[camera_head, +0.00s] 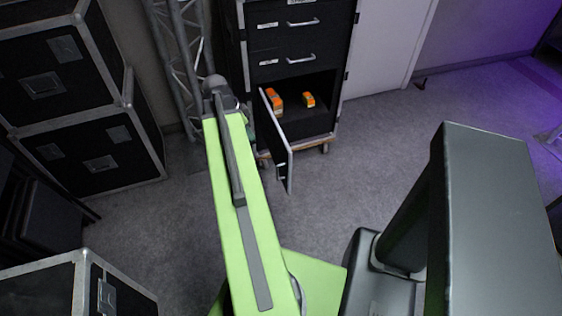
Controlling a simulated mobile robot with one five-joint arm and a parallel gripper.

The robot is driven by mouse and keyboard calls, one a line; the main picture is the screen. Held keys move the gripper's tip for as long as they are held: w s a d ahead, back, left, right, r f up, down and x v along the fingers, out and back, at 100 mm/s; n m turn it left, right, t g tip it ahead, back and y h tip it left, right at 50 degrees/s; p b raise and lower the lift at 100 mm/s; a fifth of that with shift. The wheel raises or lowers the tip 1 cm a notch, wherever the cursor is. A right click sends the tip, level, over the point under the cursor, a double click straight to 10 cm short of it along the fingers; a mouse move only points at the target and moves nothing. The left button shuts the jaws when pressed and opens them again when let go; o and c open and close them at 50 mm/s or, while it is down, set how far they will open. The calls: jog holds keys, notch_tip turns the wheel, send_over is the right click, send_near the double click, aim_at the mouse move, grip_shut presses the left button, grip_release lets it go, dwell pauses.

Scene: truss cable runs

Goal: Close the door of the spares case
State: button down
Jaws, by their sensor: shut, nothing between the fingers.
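The spares case is a tall black cabinet (288,45) on a wheeled base, standing at the back centre. Its lower door (276,142) stands open, hinged on the left and swung out toward me, with a pale metal edge. My gripper (243,106) is at the far end of my green arm, just left of the door. It is small and partly hidden by my arm; it looks shut and empty. I cannot tell whether it touches the door.
A grey truss (180,50) stands close behind my arm's end, left of the case. Black flight cases (75,145) are stacked at the left, and another (70,290) is at the lower left. The carpet (345,165) right of the door is clear.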

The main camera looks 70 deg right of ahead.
jog(key=s+d+f+m+b, duration=0.1)
jog(key=s+d+f+b, duration=0.6)
jog(key=s+f+b, duration=0.2)
jog(key=shift+s+f+m, duration=0.25)
jog(key=shift+f+m, duration=0.15)
jog(key=shift+f, duration=0.2)
jog(key=shift+a, duration=0.15)
